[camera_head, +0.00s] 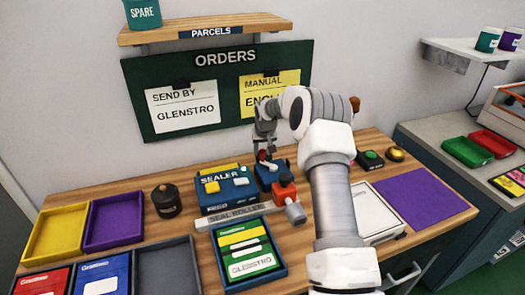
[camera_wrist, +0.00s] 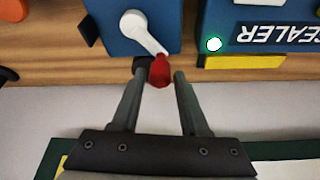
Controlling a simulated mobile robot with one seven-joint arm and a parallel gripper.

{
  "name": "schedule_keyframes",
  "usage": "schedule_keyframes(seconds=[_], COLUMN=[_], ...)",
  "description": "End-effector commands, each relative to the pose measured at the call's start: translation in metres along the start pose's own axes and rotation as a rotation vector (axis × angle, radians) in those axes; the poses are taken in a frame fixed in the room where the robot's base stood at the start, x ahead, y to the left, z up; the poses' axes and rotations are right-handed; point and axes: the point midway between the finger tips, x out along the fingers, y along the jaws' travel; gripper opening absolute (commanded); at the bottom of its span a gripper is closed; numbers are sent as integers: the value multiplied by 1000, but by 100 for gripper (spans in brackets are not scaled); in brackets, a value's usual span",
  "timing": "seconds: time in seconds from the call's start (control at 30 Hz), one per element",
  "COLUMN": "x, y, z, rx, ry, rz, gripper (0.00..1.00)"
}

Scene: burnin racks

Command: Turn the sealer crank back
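The crank shows in the wrist view as a white arm (camera_wrist: 145,32) with a red knob (camera_wrist: 160,71), mounted on a blue box (camera_wrist: 110,15). My gripper (camera_wrist: 160,75) has its fingers apart, one on each side of the red knob. The left finger is very close to the knob; a gap shows at the right finger. In the head view my gripper (camera_head: 263,148) points down over the small blue crank box (camera_head: 268,181), with the red knob (camera_head: 262,156) at its fingertips. The blue sealer (camera_head: 226,186) stands just left, its green light lit (camera_wrist: 214,44).
A red-and-grey tool (camera_head: 285,192) and the seal roller bar (camera_head: 235,215) lie in front of the crank box. A tray of booklets (camera_head: 285,275) stands nearer. A dark round canister (camera_head: 166,201) is left of the sealer. The orders board (camera_head: 222,120) is behind.

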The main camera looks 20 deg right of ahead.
Motion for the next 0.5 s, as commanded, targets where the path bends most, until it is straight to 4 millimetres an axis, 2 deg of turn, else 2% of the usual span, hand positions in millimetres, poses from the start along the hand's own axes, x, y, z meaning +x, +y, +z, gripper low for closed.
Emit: schedule_keyframes(seconds=[0.03, 0.2, 0.23, 0.5], x=[0, 0, 0, 0], y=[0, 0, 0, 0], z=[0, 0, 0, 0], rx=[0, 0, 0, -6], ry=[0, 0, 0, 0], rz=[0, 0, 0, -3], gripper=[33, 3, 0, 0])
